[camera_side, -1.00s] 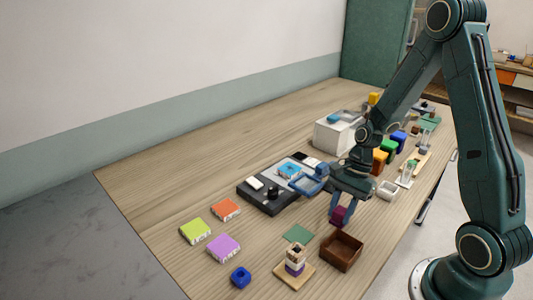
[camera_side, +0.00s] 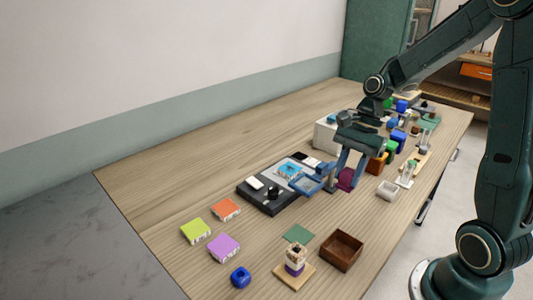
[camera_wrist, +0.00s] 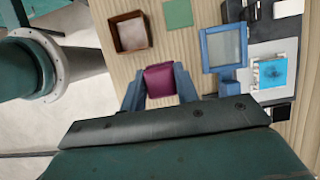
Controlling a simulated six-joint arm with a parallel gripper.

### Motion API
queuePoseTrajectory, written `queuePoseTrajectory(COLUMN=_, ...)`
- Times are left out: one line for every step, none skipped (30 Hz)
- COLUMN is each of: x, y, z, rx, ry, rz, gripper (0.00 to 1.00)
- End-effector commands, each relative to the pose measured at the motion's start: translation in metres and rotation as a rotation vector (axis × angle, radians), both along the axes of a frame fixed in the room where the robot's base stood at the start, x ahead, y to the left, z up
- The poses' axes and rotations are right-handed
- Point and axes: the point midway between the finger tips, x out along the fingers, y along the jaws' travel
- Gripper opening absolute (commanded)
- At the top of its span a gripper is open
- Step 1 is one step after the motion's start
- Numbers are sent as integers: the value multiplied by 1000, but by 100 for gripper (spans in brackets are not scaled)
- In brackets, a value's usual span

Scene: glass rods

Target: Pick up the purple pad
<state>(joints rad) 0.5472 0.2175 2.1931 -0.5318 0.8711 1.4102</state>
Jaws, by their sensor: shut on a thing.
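A purple pad with pale sides (camera_side: 224,247) lies flat on the table at the front left in the side view, apart from my gripper. My gripper (camera_side: 347,178) is at the right, over the middle of the table. It is shut on a magenta-purple block (camera_side: 346,181). In the wrist view the block (camera_wrist: 160,80) sits between the two blue fingers of my gripper (camera_wrist: 159,84). The purple pad does not show in the wrist view.
A green pad (camera_side: 196,231) and an orange pad (camera_side: 226,208) lie near the purple one. A blue block (camera_side: 240,277), a brown open box (camera_side: 341,250), a wooden stand (camera_side: 295,275) and a dark panel (camera_side: 262,197) are nearby. The back left of the table is clear.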

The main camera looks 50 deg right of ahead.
Motion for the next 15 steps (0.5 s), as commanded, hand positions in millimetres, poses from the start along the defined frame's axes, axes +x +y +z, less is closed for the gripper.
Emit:
queuePoseTrajectory(x=1, y=-1, z=13, rx=-3, ry=-6, rz=0, gripper=8)
queuePoseTrajectory(x=1, y=-1, z=19, rx=-3, ry=-7, rz=0, gripper=8)
queuePoseTrajectory(x=1, y=-1, z=27, rx=-4, ry=-5, rz=0, gripper=8)
queuePoseTrajectory(x=1, y=-1, z=33, rx=-2, ry=-5, rz=0, gripper=8)
queuePoseTrajectory(x=1, y=-1, z=39, rx=-2, ry=-6, rz=0, gripper=8)
queuePoseTrajectory(x=1, y=-1, z=45, rx=-2, ry=-4, rz=-1, gripper=8)
queuePoseTrajectory(x=1, y=-1, z=50, rx=-3, ry=-5, rz=-1, gripper=8)
queuePoseTrajectory(x=0, y=-1, z=54, rx=-3, ry=-3, rz=0, gripper=8)
queuePoseTrajectory(x=1, y=-1, z=59, rx=-1, ry=-3, rz=-1, gripper=8)
queuePoseTrajectory(x=1, y=0, z=62, rx=0, ry=-3, rz=-1, gripper=8)
queuePoseTrajectory(x=1, y=-1, z=65, rx=0, ry=-2, rz=-1, gripper=8)
queuePoseTrajectory(x=1, y=0, z=68, rx=0, ry=-3, rz=-1, gripper=8)
queuePoseTrajectory(x=1, y=0, z=70, rx=1, ry=-2, rz=-1, gripper=8)
queuePoseTrajectory(x=0, y=0, z=72, rx=0, ry=-2, rz=-1, gripper=8)
queuePoseTrajectory(x=0, y=0, z=74, rx=0, ry=-1, rz=-1, gripper=8)
